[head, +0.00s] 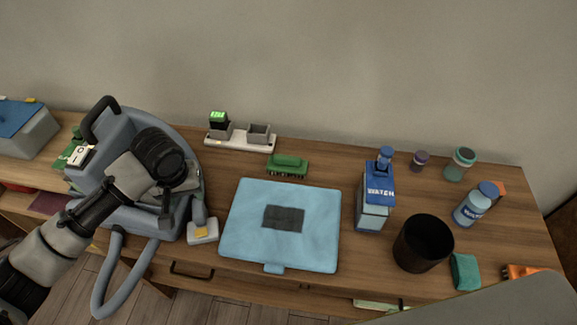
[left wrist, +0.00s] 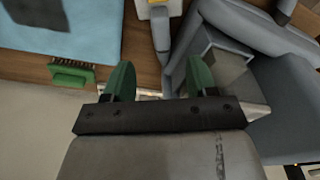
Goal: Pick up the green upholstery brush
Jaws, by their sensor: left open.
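The green upholstery brush (head: 287,165) lies on the wooden desk behind the blue mat, with dark bristles along its edge. In the left wrist view the brush (left wrist: 72,73) is at the left, beside the mat's edge. My left gripper (head: 166,208) is above the grey-blue vacuum cleaner, to the left of the brush and apart from it. In the left wrist view its two green-padded fingers (left wrist: 160,80) stand apart with nothing held between them. The gripper's own wrist partly hides its fingers in the head view. My right gripper is not in view.
The blue-grey vacuum cleaner (head: 110,140) with its hose stands at the left. A charger tray (head: 238,141) is behind the brush. The light-blue mat (head: 245,235) lies in front. A blue-labelled box (head: 373,215) and black cup (head: 423,243) stand right. Bare desk lies right of the brush.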

